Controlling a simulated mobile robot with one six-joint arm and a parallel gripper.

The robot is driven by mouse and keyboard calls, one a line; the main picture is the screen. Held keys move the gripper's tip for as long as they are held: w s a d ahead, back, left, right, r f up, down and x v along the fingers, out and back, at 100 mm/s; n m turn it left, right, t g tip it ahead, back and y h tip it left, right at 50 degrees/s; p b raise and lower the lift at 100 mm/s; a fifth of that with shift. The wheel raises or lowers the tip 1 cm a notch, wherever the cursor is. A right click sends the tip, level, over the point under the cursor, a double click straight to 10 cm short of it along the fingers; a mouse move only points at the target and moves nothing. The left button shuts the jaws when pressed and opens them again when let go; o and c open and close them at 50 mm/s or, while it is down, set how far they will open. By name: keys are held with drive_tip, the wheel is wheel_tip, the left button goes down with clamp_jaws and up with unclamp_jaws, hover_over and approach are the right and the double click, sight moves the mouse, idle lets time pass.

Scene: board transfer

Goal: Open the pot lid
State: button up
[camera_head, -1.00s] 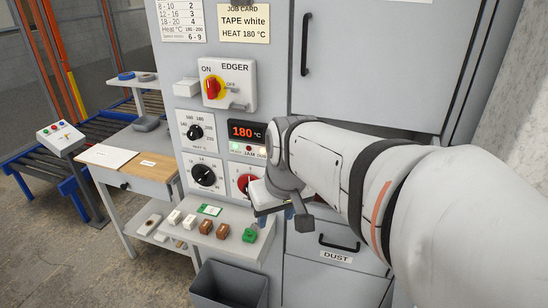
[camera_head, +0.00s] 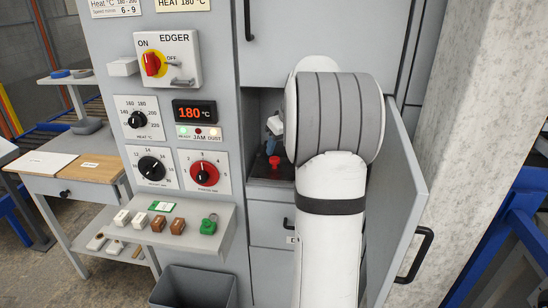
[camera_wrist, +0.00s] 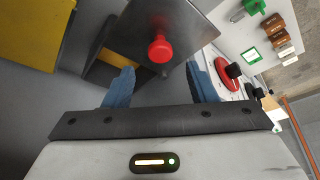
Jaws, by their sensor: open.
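A red knob (camera_head: 275,161) stands on a dark flat surface inside the open compartment of the machine. In the wrist view the red knob (camera_wrist: 160,48) rises from a grey metal plate (camera_wrist: 185,22), which looks like the lid. The pot body under it cannot be made out clearly. My gripper (camera_wrist: 160,70) is open with blue fingertips, one on each side of the knob and apart from it. In the head view my gripper (camera_head: 271,136) is in the compartment just above the knob, partly hidden by my wrist.
An open door (camera_head: 398,185) with a black handle stands right of my arm. A shelf (camera_head: 170,240) with sample blocks and a green item juts out at left, above a grey bin (camera_head: 195,289). A yellow panel (camera_wrist: 30,32) lies at the wrist view's upper left.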

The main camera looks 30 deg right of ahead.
sight(274, 158)
drive_tip(key=x, duration=0.5)
drive_tip(key=shift+f, duration=0.15)
clamp_jaws()
idle(0.4)
